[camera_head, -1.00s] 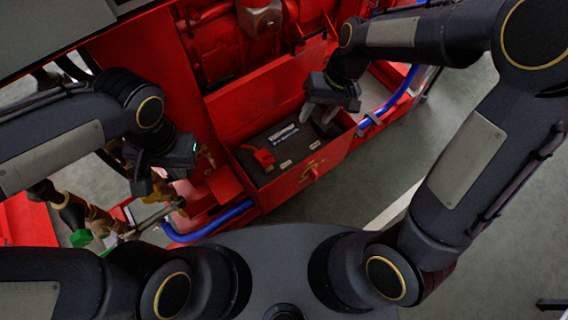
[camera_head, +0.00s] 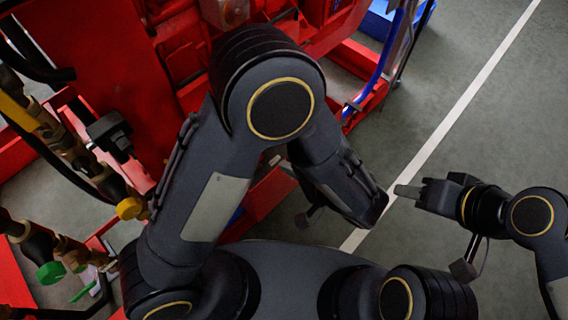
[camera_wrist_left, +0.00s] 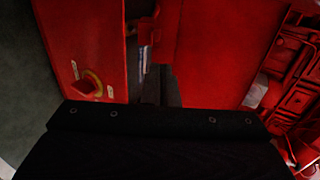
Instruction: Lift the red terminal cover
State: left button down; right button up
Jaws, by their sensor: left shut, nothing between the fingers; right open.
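The battery in its red box is hidden behind my left arm in the head view. In the left wrist view the red box (camera_wrist_left: 85,25) stands at left, and a strip of the battery's white-and-blue label (camera_wrist_left: 143,60) shows behind its wall. A small red part (camera_wrist_left: 145,33) above the label looks like the terminal cover, partly hidden. My left gripper (camera_head: 275,160) is mostly behind its own arm; its dark fingers (camera_wrist_left: 162,85) are shut and empty, close to the battery. My right gripper (camera_head: 418,191) is open and empty over the floor, right of the machine.
The red engine (camera_wrist_left: 300,65) and a large red panel (camera_wrist_left: 215,45) lie right of the fingers. Brass pipework with a green handle (camera_head: 50,272) is at left. A blue hose (camera_head: 378,62) runs along the machine's right side. The grey floor (camera_head: 480,110) at right is clear.

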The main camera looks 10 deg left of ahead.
pick_arm(q)
jog(key=b+x, duration=0.3)
jog(key=x, duration=0.9)
jog(key=shift+a, duration=0.15)
jog(key=shift+w, duration=0.1)
jog(key=shift+w+a+r+g+h, duration=0.1)
jog(key=shift+a+r+g+h, duration=0.1)
jog(key=shift+g+h, duration=0.1)
